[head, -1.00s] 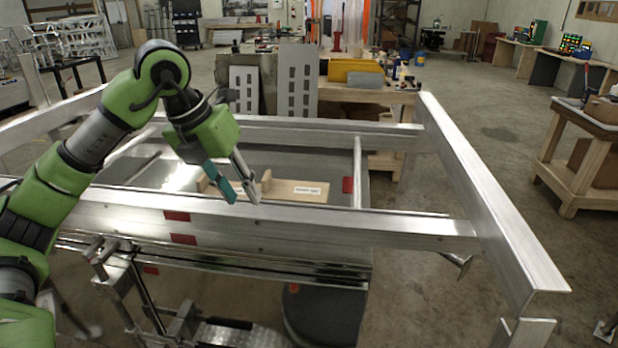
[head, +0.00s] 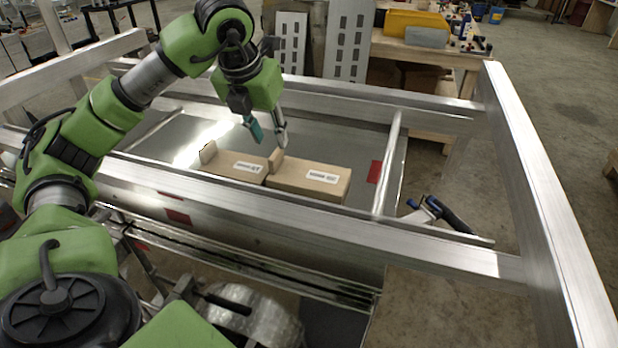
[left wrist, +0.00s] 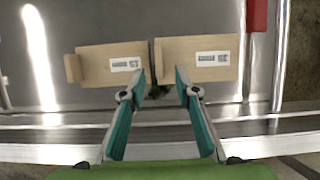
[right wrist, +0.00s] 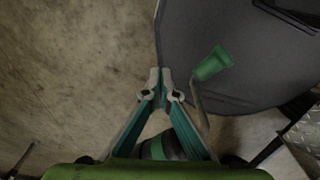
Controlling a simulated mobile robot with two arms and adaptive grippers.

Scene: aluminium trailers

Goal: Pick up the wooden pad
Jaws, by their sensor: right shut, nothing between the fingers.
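Two wooden pads lie side by side on the metal sheet inside the trailer frame: a left pad (head: 222,164) and a right pad (head: 320,190). Each has a white label, and a small upright block shows at the left end of each. Both pads show in the left wrist view, the left one (left wrist: 97,65) and the right one (left wrist: 180,59). My left gripper (head: 269,134) is open and empty above them, near the gap between the two. My right gripper (right wrist: 162,76) is shut and empty, over the floor beside a dark panel, away from the pads.
A metal beam (head: 300,222) runs in front of the pads, and a crossbar (head: 390,160) stands to their right. A red patch (head: 375,171) lies between. A dark panel (right wrist: 215,30) and a green-tipped part (right wrist: 212,64) are close to my right gripper.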

